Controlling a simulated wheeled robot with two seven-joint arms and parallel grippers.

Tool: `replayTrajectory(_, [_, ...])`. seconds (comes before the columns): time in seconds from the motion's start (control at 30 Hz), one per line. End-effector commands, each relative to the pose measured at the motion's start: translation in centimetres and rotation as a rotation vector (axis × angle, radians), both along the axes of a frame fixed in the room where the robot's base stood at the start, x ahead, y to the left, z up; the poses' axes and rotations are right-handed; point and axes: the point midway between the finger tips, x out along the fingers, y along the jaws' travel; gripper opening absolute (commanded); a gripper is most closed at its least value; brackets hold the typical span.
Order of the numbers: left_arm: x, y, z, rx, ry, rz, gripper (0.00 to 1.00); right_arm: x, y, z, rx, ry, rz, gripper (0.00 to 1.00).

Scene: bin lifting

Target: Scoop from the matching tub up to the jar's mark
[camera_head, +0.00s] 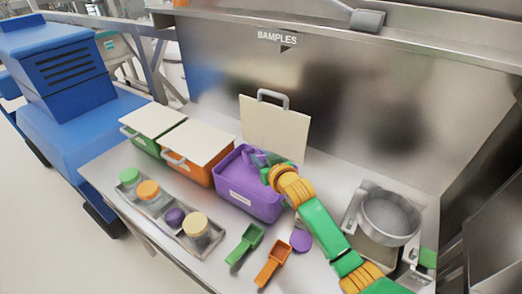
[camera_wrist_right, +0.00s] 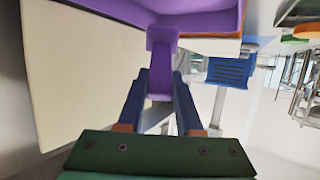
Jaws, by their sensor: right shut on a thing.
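The purple tub (camera_head: 255,207) stands open, its pale lid (camera_head: 275,128) raised upright behind it. My right gripper (camera_head: 268,168) is over the tub's right part, shut on a purple scoop (camera_head: 252,156). In the right wrist view the scoop's handle (camera_wrist_right: 160,82) lies between my blue fingers, with the purple tub wall (camera_wrist_right: 205,20) beyond. I cannot tell whether the scoop holds anything. A jar with a purple top (camera_head: 174,217) and a jar with a cream-yellow top (camera_head: 195,225) stand in the metal tray (camera_head: 160,208). No jar mark is readable. My left gripper is out of view.
Green (camera_head: 145,146) and orange (camera_head: 190,168) tubs have closed lids. Green-topped (camera_head: 129,176) and orange-topped (camera_head: 148,190) jars share the tray. Green (camera_head: 245,243) and orange (camera_head: 272,262) scoops and a purple disc (camera_head: 300,240) lie in front. A metal pot (camera_head: 390,218) stands right.

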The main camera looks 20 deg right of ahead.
Motion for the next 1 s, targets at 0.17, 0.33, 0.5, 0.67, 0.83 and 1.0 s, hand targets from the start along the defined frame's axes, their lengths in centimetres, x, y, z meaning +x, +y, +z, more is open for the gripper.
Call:
replayTrajectory(0.17, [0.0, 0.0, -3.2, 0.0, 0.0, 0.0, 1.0, 0.0, 0.0, -3.0, -0.001, -0.003, 0.0, 0.0])
replayTrajectory(0.33, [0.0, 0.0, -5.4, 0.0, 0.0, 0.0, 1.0, 0.0, 0.0, -5.0, -0.001, -0.003, 0.0, 0.0])
replayTrajectory(0.5, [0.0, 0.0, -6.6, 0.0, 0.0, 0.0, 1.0, 0.0, 0.0, -6.7, 0.0, -0.001, 0.0, 0.0])
replayTrajectory(0.67, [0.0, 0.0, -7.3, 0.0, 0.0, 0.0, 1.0, 0.0, 0.0, -7.8, 0.0, -0.003, 0.0, 0.0])
replayTrajectory(0.83, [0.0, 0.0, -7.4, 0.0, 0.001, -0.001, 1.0, 0.1, 0.0, -8.2, 0.0, -0.002, -0.001, 0.0])
replayTrajectory(1.0, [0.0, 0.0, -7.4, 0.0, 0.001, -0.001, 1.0, 0.1, 0.0, -8.2, 0.0, -0.003, -0.001, 0.0])
